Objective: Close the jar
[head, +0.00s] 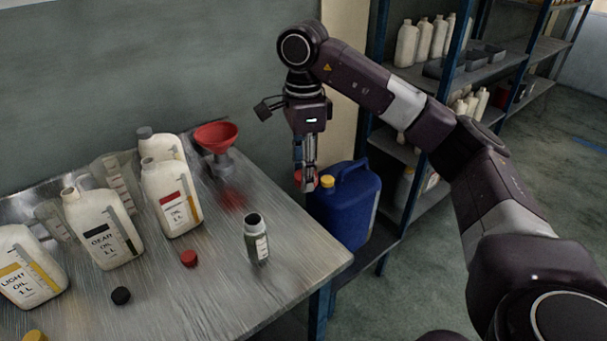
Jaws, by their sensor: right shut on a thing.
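The jar (257,246) is a small clear container with a pale label and dark contents. It stands upright and open-topped near the right edge of the metal table. My right gripper (306,174) points down, above and to the right of the jar, beside the table edge. It is shut on a small red piece that looks like a lid (299,178), mostly hidden by the fingers. My left gripper is not in view.
Several white oil bottles (107,235) stand on the left of the table (180,305). A red funnel (216,136) is at the back. A red cap (189,258) and a black cap (121,296) lie in front. A blue canister (345,209) stands beyond the right edge.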

